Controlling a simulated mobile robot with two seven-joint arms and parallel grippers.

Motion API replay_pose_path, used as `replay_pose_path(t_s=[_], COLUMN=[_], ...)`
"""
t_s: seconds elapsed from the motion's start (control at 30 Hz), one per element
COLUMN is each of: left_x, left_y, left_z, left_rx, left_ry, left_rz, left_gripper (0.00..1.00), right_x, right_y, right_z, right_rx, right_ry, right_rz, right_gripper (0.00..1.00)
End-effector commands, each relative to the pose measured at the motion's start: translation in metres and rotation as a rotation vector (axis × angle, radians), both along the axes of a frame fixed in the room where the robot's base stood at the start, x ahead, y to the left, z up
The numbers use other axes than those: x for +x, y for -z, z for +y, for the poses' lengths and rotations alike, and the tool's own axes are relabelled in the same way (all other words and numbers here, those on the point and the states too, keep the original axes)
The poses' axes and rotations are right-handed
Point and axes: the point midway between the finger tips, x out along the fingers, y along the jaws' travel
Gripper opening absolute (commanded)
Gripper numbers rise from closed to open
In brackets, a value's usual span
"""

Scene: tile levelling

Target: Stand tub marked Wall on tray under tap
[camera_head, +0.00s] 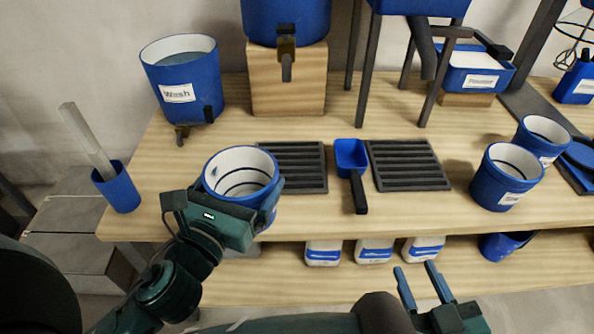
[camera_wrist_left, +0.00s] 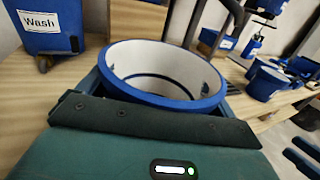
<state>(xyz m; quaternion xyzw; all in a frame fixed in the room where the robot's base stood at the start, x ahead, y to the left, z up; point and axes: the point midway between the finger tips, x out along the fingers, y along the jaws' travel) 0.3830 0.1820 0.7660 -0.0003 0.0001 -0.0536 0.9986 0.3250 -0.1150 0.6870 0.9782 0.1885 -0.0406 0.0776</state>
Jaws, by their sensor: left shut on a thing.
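My left gripper (camera_head: 240,196) is shut on a blue tub (camera_head: 241,167) with a white inside and dark rings. The tub is upright and looks empty; its label is hidden. It also shows in the left wrist view (camera_wrist_left: 165,75). It is at the table's front left, overlapping the left end of a dark slatted tray (camera_head: 312,170) in the picture; I cannot tell whether it touches the table. The tap (camera_head: 287,66) of a blue tank is behind that tray. My right gripper (camera_head: 415,267) is open and empty in front of the table.
A second slatted tray (camera_head: 408,166) lies to the right, with a blue scoop (camera_head: 351,158) between the trays. Two labelled tubs (camera_head: 505,178) (camera_head: 541,138) stand at right. A Wash bucket (camera_head: 182,80) stands back left, a blue holder (camera_head: 117,188) at the left edge.

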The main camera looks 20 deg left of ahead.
Motion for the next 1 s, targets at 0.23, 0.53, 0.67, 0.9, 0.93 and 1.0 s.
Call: replay_pose_path(t_s=[0.23, 0.53, 0.67, 0.9, 0.93, 1.0], left_x=[0.009, 0.079, 0.114, 0.166, 0.17, 0.176], left_y=[0.014, 0.013, 0.014, 0.015, 0.015, 0.014], left_z=[-0.002, -0.01, -0.014, -0.02, -0.02, -0.021], left_rx=[0.001, -0.001, -0.001, 0.0, 0.0, -0.001], left_ry=[0.006, 0.005, 0.005, 0.005, 0.005, 0.006], left_rz=[-0.004, -0.006, -0.005, -0.002, -0.001, 0.0], left_gripper=[0.64, 0.64, 0.64, 0.64, 0.64, 0.64], right_x=[0.0, 0.0, 0.0, -0.001, -0.001, -0.001], right_y=[0.006, 0.007, 0.008, 0.007, 0.007, 0.006], right_z=[0.003, 0.003, 0.004, 0.008, 0.008, 0.009], right_rx=[-0.004, -0.003, -0.001, 0.004, 0.004, 0.005], right_ry=[-0.01, -0.012, -0.018, -0.036, -0.038, -0.04], right_rz=[-0.035, -0.045, -0.073, -0.141, -0.146, -0.155], right_gripper=[0.36, 0.36, 0.36, 0.36, 0.36, 0.36])
